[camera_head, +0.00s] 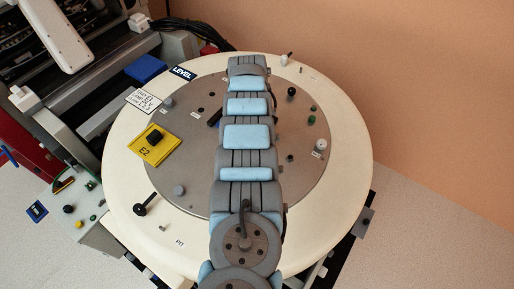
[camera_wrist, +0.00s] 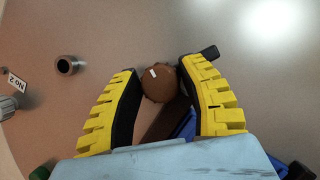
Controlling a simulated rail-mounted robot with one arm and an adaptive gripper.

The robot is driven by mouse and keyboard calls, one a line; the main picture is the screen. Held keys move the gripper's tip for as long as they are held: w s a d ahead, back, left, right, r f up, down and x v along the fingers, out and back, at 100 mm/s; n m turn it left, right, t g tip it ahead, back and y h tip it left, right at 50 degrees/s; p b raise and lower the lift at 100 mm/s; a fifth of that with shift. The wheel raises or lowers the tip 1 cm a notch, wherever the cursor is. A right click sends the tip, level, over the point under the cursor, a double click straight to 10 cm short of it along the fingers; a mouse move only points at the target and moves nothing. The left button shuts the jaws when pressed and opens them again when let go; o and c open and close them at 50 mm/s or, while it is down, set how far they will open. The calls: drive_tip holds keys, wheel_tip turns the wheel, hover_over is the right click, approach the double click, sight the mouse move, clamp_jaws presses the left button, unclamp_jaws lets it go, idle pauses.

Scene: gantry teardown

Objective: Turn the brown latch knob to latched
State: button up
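The brown latch knob (camera_wrist: 158,86) shows in the wrist view as a round cap with a short white mark near its top. My gripper (camera_wrist: 160,76) has its two yellow ribbed fingers on either side of the knob. The fingertips lie close to the knob's left and right edges; whether both touch it cannot be told. In the head view my blue and grey arm reaches over the round table and hides the knob and my gripper.
The grey disc (camera_head: 203,183) on the cream round table (camera_head: 345,200) bears several small knobs and pegs. In the wrist view, a hollow dark peg (camera_wrist: 68,65) and a grey knob (camera_wrist: 7,107) stand left. A yellow plate (camera_head: 165,153) with a black knob lies left of my arm.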

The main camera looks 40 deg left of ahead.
drive_tip(key=shift+o, duration=1.4)
drive_tip(key=shift+r, duration=0.1)
drive_tip(key=shift+r, duration=4.9)
